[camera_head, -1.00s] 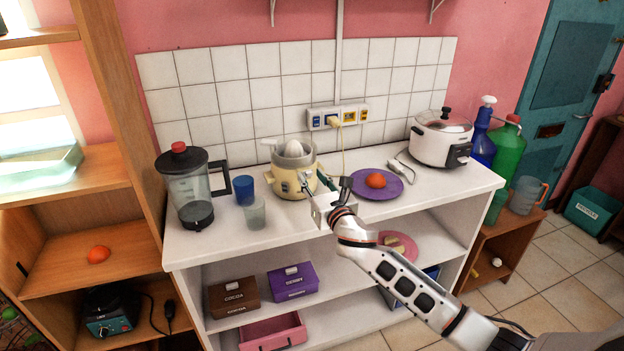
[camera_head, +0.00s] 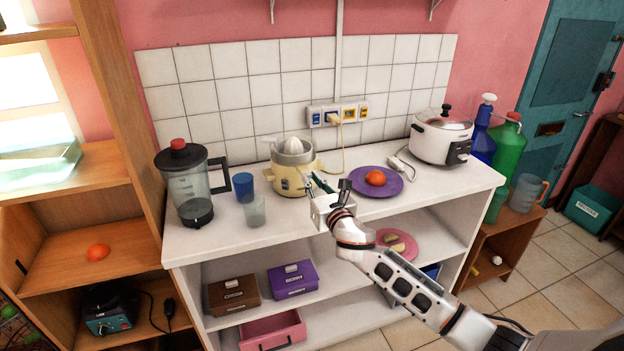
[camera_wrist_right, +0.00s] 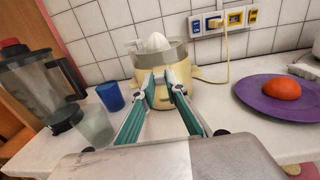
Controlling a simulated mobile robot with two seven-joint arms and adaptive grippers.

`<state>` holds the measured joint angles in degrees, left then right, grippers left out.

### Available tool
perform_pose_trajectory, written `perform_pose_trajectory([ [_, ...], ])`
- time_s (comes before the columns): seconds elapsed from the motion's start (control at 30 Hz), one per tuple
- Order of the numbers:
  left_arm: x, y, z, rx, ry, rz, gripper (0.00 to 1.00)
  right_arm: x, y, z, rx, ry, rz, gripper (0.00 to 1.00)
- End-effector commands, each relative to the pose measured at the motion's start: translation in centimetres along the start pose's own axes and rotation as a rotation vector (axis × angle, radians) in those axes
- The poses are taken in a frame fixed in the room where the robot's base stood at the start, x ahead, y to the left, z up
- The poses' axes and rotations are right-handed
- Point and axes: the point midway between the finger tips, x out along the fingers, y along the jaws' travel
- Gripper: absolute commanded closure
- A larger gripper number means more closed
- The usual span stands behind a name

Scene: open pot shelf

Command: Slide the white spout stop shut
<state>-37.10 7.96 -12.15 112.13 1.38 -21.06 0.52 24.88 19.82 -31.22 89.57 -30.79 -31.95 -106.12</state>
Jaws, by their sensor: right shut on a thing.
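The cream juicer (camera_head: 290,178) with a grey bowl and white cone stands on the white counter; it also shows in the right wrist view (camera_wrist_right: 150,93). My right gripper (camera_head: 312,179) is at the juicer's front, to the right of its middle. In the right wrist view its green-sided fingers (camera_wrist_right: 164,78) reach the front of the juicer's body, around the spout area. They are shut on a small part there, which I take to be the white spout stop; the fingers mostly hide it. My left gripper is not in view.
A blue cup (camera_head: 244,187), a clear cup (camera_head: 255,211) and a blender (camera_head: 190,190) stand left of the juicer. A purple plate (camera_head: 358,187) with an orange fruit (camera_head: 375,178) is close on the right. A yellow cord (camera_head: 338,160) runs to the wall socket.

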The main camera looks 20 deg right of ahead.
Motion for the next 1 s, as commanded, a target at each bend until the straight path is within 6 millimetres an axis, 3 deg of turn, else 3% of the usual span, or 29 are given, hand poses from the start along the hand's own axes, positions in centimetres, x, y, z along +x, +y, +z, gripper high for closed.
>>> perform_pose_trajectory([
  [0.07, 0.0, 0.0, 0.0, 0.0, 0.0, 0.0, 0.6, -0.1, 0.0, -0.3, 0.0, 0.006, 0.0, 1.0],
  [0.1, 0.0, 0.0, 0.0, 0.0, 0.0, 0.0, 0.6, -0.1, 0.0, -0.4, 0.0, 0.006, 0.0, 0.82],
  [0.17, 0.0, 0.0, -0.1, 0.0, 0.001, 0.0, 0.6, -0.1, 0.0, -0.4, -0.001, 0.006, 0.0, 0.69],
  [0.63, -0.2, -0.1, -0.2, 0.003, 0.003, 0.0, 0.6, -0.9, 0.0, -0.3, -0.001, 0.004, 0.0, 0.69],
  [1.0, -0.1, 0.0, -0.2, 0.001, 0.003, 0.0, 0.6, -7.9, 0.1, -0.3, -0.001, 0.006, 0.002, 0.69],
])
